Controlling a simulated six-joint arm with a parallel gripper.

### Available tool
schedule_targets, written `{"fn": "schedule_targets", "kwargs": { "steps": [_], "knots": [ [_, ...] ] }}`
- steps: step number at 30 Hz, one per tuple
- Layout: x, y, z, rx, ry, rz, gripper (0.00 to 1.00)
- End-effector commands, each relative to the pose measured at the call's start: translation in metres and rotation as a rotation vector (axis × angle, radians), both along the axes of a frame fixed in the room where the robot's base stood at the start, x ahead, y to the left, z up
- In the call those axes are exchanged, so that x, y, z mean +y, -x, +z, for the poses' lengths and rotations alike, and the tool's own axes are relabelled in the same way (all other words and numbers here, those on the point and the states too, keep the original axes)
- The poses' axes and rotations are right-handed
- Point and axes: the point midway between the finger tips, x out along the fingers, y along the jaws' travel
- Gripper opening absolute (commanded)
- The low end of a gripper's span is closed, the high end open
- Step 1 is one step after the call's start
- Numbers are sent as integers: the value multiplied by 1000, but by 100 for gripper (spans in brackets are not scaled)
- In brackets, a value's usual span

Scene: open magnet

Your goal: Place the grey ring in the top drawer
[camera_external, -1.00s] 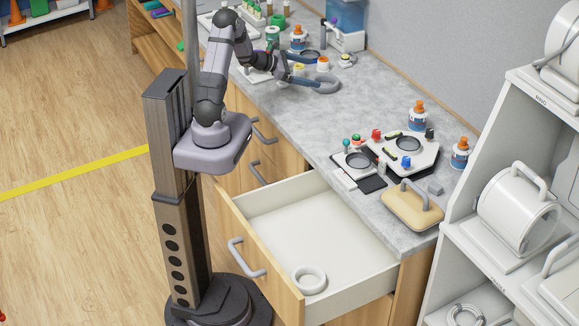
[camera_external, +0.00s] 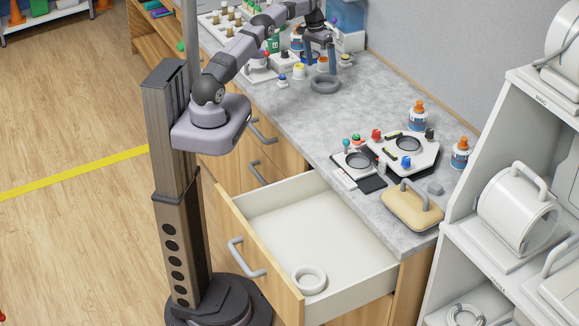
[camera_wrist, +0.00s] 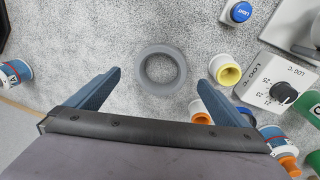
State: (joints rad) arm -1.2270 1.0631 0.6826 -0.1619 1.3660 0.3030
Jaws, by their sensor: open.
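The grey ring (camera_external: 325,88) lies flat on the grey counter, near several small bottles and jars. In the wrist view the grey ring (camera_wrist: 162,90) is just ahead of the fingers, between their lines and apart from both. My gripper (camera_external: 320,66) points down above the ring, open and empty. Its two blue-grey fingers are spread wide in the wrist view (camera_wrist: 166,79). The top drawer (camera_external: 285,222) is pulled out below the counter. A white ring (camera_external: 309,289) lies inside near its front right corner; the rest of its floor is bare.
A yellow-topped jar (camera_wrist: 228,73) and a dial box (camera_wrist: 272,84) stand right of the ring in the wrist view. A white tray with fittings (camera_external: 420,150) and a tan handled block (camera_external: 408,212) sit on the counter above the drawer. The mid-counter is clear.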

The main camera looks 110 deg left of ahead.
Motion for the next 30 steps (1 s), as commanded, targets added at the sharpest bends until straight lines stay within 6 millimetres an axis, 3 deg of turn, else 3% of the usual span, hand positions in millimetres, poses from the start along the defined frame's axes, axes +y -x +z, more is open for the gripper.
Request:
{"fn": "schedule_targets", "kwargs": {
  "steps": [3, 9, 30],
  "knots": [
    [1, -3, -2, 89, -32, -137, 100],
    [-1, -5, -3, 154, -42, -242, 100],
    [-1, -8, -33, 158, -39, -248, 100]
  ]
}}
